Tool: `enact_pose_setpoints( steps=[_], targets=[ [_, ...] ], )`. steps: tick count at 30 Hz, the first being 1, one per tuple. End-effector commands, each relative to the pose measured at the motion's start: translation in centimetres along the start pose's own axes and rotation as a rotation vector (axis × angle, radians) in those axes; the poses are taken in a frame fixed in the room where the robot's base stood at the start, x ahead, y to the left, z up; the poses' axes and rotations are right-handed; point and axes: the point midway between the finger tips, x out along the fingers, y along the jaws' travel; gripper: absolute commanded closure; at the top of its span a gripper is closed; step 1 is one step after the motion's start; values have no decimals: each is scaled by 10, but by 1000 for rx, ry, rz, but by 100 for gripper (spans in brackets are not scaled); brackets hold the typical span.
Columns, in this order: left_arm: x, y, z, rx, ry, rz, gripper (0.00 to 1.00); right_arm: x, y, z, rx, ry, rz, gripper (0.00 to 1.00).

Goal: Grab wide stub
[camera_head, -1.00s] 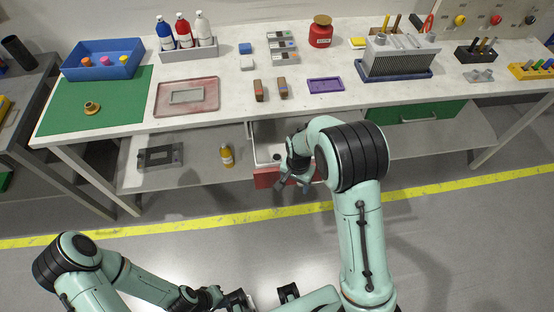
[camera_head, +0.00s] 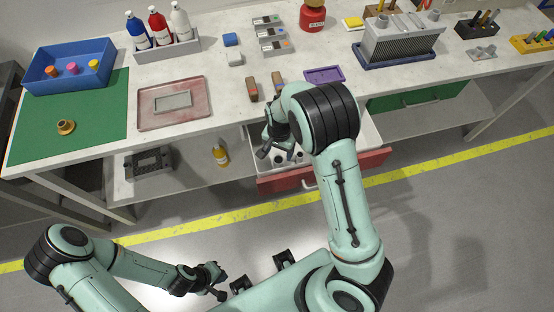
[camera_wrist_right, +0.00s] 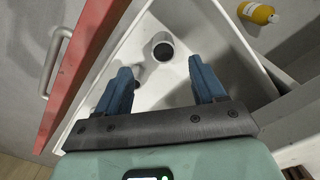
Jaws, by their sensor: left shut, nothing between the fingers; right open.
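The open drawer (camera_head: 371,133) with a red front (camera_head: 330,176) holds small grey cylindrical stubs. In the right wrist view a larger grey stub with a dark round top (camera_wrist_right: 163,46) stands on the white drawer floor, ahead of and between the fingers. A second grey piece (camera_wrist_right: 139,73) is close to the left finger and partly hidden by it. My right gripper (camera_wrist_right: 161,75) is open and empty above the drawer; it also shows in the head view (camera_head: 268,150). My left gripper (camera_head: 221,290) is shut and empty in front of the bench, over the floor.
A yellow bottle (camera_head: 220,156) stands on the lower shelf left of the drawer; it also shows in the right wrist view (camera_wrist_right: 258,13). The drawer walls and red front surround the gripper's space. The bench (camera_head: 215,98) above carries a red tray (camera_head: 143,120) and brown blocks.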

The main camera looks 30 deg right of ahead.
Motion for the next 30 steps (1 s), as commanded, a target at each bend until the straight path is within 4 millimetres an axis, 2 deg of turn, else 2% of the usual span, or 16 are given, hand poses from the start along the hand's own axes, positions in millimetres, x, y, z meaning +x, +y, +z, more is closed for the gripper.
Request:
enact_pose_setpoints(
  steps=[1, 3, 12, 21, 30],
  targets=[
    [3, -2, 1, -1, -2, -1, 100, 13, 2, 0, 2, -1, 5, 31],
    [5, -3, 2, -2, -3, -1, 100, 25, 1, 0, 2, -1, 3, 31],
    [7, -3, 2, -2, -4, -2, 100, 50, -1, -1, 1, 0, 0, 31],
    [8, -4, 3, -2, -4, -2, 100, 91, -3, -4, 1, 0, 1, 31],
    [8, -4, 3, -2, -4, -2, 100, 96, -4, -4, 0, 1, -2, 31]
  ],
)
